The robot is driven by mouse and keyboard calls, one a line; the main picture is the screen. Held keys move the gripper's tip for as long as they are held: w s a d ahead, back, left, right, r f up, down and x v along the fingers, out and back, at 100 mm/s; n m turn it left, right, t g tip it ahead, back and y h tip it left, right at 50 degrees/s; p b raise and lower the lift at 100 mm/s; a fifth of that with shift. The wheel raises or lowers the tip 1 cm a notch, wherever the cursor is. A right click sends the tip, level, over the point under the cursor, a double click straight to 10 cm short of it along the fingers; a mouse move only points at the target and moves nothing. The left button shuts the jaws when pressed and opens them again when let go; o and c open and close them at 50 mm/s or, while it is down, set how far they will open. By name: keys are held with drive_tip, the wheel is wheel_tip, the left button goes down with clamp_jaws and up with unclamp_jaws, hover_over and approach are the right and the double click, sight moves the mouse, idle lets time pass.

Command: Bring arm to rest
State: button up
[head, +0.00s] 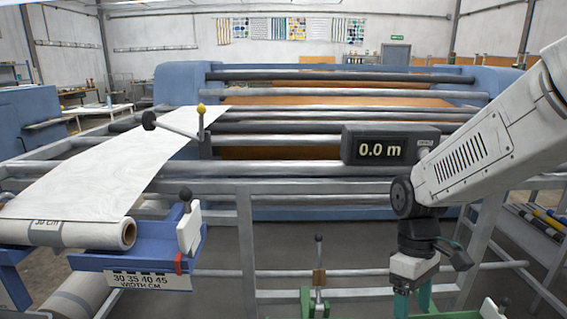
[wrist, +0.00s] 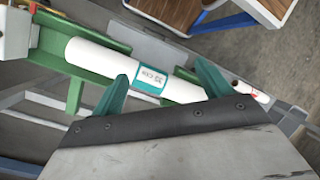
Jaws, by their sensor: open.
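My arm (head: 475,155) reaches in from the right in the head view and bends down at the wrist. My gripper (head: 412,301) points down near the bottom edge, with its green fingers apart. In the wrist view, my gripper (wrist: 162,88) is open with nothing held between its fingers. Beyond the fingertips, a white roll (wrist: 98,58) with a teal "35 cm" label lies in a green cradle (wrist: 75,95). The fingertips overlap the roll's edge in the picture; I cannot tell whether they touch it.
A grey tube frame (head: 247,235) stands close to the arm. A display (head: 385,145) reading 0.0 m sits just left of my arm. A blue cradle (head: 150,262) at left holds a 30 cm roll (head: 85,234), its white sheet running to the press (head: 180,85). An upright lever (head: 319,262) stands left of my gripper.

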drive_tip(key=s+d+r+m+t, duration=0.2)
drive_tip(key=s+r+m+t, duration=0.3)
drive_tip(key=s+r, duration=0.6)
drive_tip(key=s+m, duration=0.2)
drive_tip(key=shift+s+r+m, duration=0.3)
drive_tip(key=shift+r+m, duration=0.1)
drive_tip(key=shift+d, duration=0.1)
idle(0.5)
